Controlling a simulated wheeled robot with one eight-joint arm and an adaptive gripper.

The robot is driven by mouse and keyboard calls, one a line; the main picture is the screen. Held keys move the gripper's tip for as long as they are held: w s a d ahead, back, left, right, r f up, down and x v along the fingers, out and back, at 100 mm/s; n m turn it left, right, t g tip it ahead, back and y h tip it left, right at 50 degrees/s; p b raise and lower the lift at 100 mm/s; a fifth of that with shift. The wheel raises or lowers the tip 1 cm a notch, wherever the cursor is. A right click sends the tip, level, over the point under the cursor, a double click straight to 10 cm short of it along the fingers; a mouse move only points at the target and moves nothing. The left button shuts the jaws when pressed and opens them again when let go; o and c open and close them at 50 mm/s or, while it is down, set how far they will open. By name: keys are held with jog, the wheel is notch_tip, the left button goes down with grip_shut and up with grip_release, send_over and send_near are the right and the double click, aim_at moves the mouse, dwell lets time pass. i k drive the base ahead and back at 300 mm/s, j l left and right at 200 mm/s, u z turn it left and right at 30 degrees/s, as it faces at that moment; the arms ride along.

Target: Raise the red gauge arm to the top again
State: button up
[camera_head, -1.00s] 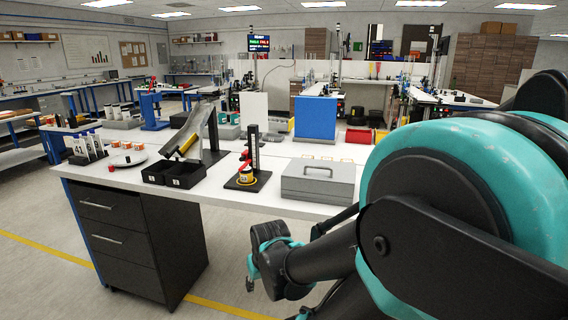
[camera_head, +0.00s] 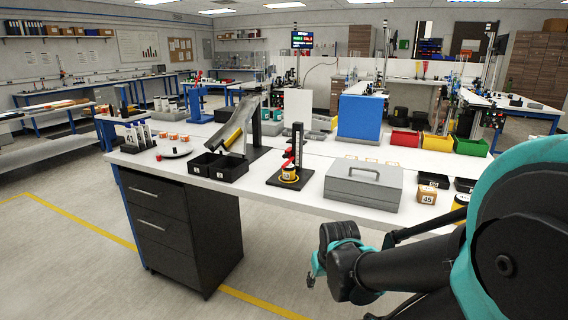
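The gauge stand (camera_head: 298,150) is a black upright column on a black base, on the white table near its front edge. Its red gauge arm (camera_head: 289,158) sits low on the column, just above a small yellow cylinder (camera_head: 289,173) on the base. I cannot tell whether the arm touches the cylinder. My gripper (camera_head: 313,279) hangs in front of the table, below its top and well apart from the gauge. It is small and partly hidden by my wrist, so its fingers cannot be made out.
A grey case (camera_head: 363,186) stands right of the gauge, and black bins (camera_head: 218,167) stand left of it. A sloped chute (camera_head: 243,126) is behind the bins. A box marked 45 (camera_head: 428,196) is further right. Drawers (camera_head: 180,225) are under the table's left end. Floor in front is clear.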

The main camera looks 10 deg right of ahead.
aim_at(288, 154)
jog(key=i+l+u, duration=0.15)
jog(key=u, duration=0.25)
jog(key=i+l+u, duration=0.1)
jog(key=u, duration=0.3)
jog(key=i+l+u, duration=0.1)
jog(key=l+u, duration=0.15)
jog(key=u, duration=0.15)
